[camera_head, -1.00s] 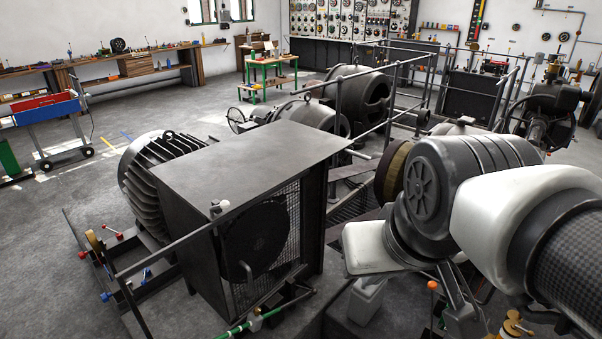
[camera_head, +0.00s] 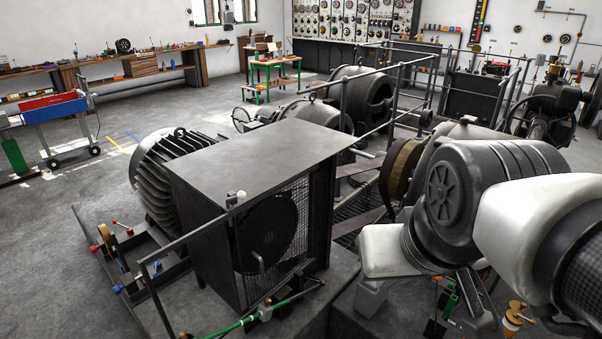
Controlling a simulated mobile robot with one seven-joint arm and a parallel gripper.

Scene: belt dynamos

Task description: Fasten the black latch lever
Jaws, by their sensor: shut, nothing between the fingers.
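I cannot make out the black latch lever for certain. A dark metal machine cover (camera_head: 262,160) with a mesh front stands at the centre. A thin grey handle (camera_head: 255,262) shows at its mesh front, and a pale knob (camera_head: 237,198) sits by its front top edge. I cannot tell whether either belongs to the latch. My arm comes in from the right and bends down over the machinery. My gripper is not discernible; the arm's far end is hidden behind its own links.
A ribbed motor (camera_head: 165,172) stands behind the cover. A green pipe (camera_head: 245,322) and a rail (camera_head: 190,232) run along its front. More dynamos (camera_head: 362,95) and railings (camera_head: 343,105) stand behind. The floor at left (camera_head: 60,240) is clear up to the blue-and-red cart (camera_head: 52,117).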

